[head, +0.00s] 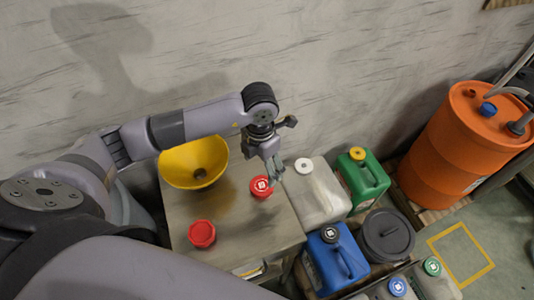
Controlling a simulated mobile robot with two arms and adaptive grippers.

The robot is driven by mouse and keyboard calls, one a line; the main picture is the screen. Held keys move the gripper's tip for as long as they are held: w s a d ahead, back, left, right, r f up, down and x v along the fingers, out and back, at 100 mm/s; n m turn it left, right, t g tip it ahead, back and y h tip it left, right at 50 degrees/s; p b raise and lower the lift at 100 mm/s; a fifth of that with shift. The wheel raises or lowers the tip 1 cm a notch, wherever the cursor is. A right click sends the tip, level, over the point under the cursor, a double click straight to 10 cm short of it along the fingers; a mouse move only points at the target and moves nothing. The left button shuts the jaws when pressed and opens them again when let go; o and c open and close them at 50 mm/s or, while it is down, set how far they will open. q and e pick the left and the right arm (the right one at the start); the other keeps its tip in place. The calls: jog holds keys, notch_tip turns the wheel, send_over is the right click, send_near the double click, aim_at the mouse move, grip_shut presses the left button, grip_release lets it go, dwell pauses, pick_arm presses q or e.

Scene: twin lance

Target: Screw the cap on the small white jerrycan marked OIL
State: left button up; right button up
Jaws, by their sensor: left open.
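My left gripper (272,172) hangs over the right side of a metal-topped bench (235,235), pointing down, open, with nothing seen between its fingers. A red cap (261,187) with a white mark on top is right below and beside its fingertips; I cannot tell if they touch. A second red, round piece (202,233) lies nearer on the bench. A white jerrycan (318,195) with a white cap stands right of the bench. No OIL marking is readable, so I cannot tell which can is the marked one. My right gripper is out of view.
A yellow bowl or funnel (194,164) is at the bench's back left. A green can (362,180), a blue can (335,262), a dark lidded bucket (386,236) and an orange drum (463,145) crowd the right. Pale cans with blue (397,286) and green (432,266) caps stand in front.

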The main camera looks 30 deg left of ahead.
aim_at(262, 185)
pick_arm(q)
jog(key=shift+s+f, duration=0.1)
jog(key=shift+f, duration=0.3)
jog(key=shift+s+f+b, duration=0.1)
jog(key=shift+f+b, duration=0.3)
jog(key=shift+b, duration=0.1)
notch_tip(262, 185, down, 7)
jog(key=b, duration=0.5)
jog(key=shift+f, duration=0.1)
jog(key=shift+f+b, duration=0.35)
jog(key=shift+b, duration=0.2)
jog(key=shift+f, duration=0.15)
jog(key=shift+c, duration=0.2)
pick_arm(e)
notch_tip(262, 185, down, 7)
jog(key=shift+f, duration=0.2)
